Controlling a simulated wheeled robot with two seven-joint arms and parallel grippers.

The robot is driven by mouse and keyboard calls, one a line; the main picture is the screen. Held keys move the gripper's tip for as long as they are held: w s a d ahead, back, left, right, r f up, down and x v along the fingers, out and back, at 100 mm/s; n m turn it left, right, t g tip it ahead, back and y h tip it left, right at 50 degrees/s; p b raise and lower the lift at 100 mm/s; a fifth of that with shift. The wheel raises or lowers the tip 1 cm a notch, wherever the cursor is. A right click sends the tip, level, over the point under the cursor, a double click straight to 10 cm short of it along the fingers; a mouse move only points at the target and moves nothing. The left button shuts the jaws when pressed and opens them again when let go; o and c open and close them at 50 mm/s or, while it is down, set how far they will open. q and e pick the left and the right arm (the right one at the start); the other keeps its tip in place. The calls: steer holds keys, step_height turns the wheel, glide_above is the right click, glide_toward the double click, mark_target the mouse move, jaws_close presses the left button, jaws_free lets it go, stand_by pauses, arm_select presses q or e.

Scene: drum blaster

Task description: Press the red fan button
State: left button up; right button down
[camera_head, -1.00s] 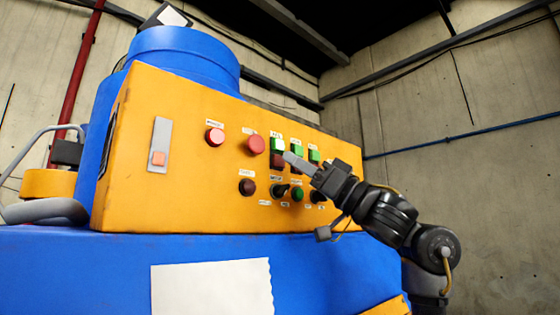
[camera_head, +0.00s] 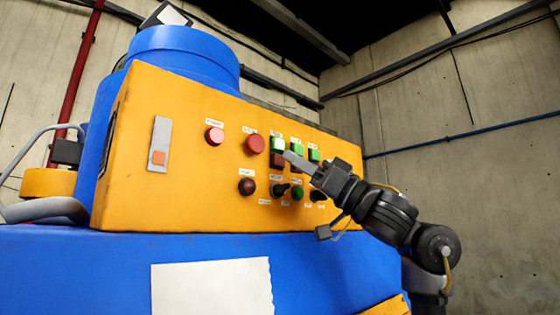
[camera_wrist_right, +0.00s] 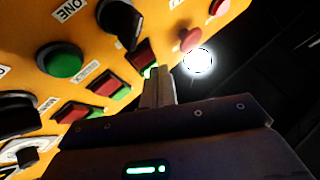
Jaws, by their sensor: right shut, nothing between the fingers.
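The orange control panel (camera_head: 185,190) carries several green-over-red button pairs at its right; I cannot read which one is labelled fan. The leftmost pair has a bright green upper button (camera_head: 277,144) and a dark red lower button (camera_head: 277,160). My right gripper (camera_head: 288,155) is shut and empty, its tips just right of that red button. In the right wrist view, the closed fingers (camera_wrist_right: 158,82) reach up beside a red button (camera_wrist_right: 145,52) with a lit green edge; I cannot tell whether they touch it. My left gripper is not in view.
Dark and green knobs (camera_head: 297,194) sit below the pairs, close under my gripper. The blue machine body (camera_head: 330,265) juts out below. Air right of the panel is open.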

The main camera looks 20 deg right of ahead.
steer(key=shift+w, duration=0.1)
stand_by(0.7)
steer(key=shift+w+a, duration=0.15)
steer(key=shift+w, duration=0.15)
steer(key=shift+w+a+p, duration=0.15)
steer(key=shift+w+p, duration=0.2)
steer(key=shift+w, duration=0.05)
stand_by(0.8)
stand_by(0.4)
steer(key=shift+s+d+b, duration=0.25)
steer(key=shift+s+b, duration=0.25)
steer(key=shift+s, duration=0.3)
steer(key=shift+s+d+b, duration=0.3)
steer(key=shift+s+b, duration=0.1)
steer(key=shift+s, duration=0.4)
steer(key=shift+s+d+b, duration=0.25)
steer(key=shift+s+b, duration=0.2)
steer(key=shift+s, duration=0.3)
steer(key=shift+s+d+b, duration=0.3)
steer(key=shift+s+b, duration=0.1)
steer(key=shift+s, duration=0.4)
